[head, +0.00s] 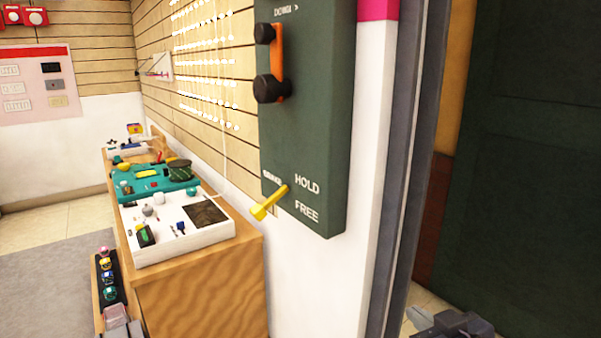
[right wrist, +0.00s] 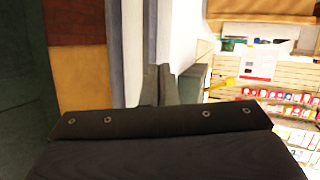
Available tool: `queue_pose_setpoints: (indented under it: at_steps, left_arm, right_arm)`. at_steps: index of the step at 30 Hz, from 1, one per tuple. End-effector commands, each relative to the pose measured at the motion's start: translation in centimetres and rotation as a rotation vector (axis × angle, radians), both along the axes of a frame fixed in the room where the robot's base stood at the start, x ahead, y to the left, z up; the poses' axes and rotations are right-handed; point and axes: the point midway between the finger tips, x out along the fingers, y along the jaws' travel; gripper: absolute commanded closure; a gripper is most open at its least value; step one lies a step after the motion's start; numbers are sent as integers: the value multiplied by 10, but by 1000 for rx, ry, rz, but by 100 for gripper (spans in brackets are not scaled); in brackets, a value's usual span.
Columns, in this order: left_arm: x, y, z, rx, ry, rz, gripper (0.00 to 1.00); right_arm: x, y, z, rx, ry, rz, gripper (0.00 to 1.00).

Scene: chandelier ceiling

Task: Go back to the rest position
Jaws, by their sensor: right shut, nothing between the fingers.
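My right gripper (head: 446,324) shows at the bottom right edge of the head view, low and well to the right of the green control box (head: 312,130). In the right wrist view its fingers (right wrist: 160,84) are together, with nothing between them. The box has a yellow lever (head: 268,203) beside the words HOLD and FREE, and an orange lever (head: 277,65) with black knobs above. The yellow lever also shows in the right wrist view (right wrist: 224,82), apart from the fingers and to their right.
A wooden cabinet (head: 205,286) with trays of small items stands left of the box. A grey door frame (head: 400,170) rises between the box and a dark green panel (head: 530,140) at right. Floor is open at the left.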

Motion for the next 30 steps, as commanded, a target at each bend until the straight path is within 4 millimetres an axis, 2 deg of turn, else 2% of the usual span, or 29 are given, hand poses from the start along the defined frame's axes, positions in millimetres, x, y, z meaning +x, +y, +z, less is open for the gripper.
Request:
queue_pose_setpoints:
  at_steps: [1, 3, 6, 12, 17, 18, 26, 30]
  left_arm:
    - [0, 0, 0, 0, 0, 0, 55]
    - [0, 0, 0, 0, 0, 0, 55]
    - [0, 0, 0, 0, 0, 0, 55]
    - [0, 0, 0, 0, 0, 0, 55]
    - [0, 0, 0, 0, 0, 0, 55]
    - [0, 0, 19, 0, 1, 0, 55]
    - [0, 0, 79, 0, 0, 0, 55]
    - [0, 0, 123, 0, 0, 0, 55]
  right_arm:
    - [-17, -13, -13, 30, 92, -56, 100]
    - [-42, -25, -35, 84, 234, -119, 100]
    - [-78, -31, -59, 161, 406, -175, 100]
    - [-140, -22, -90, 297, 671, -209, 100]
    - [-184, -7, -103, 395, 844, -195, 100]
    - [-183, -7, -83, 392, 844, -194, 100]
    - [-182, -7, -24, 387, 840, -195, 100]
    - [-181, -8, 21, 386, 840, -194, 100]
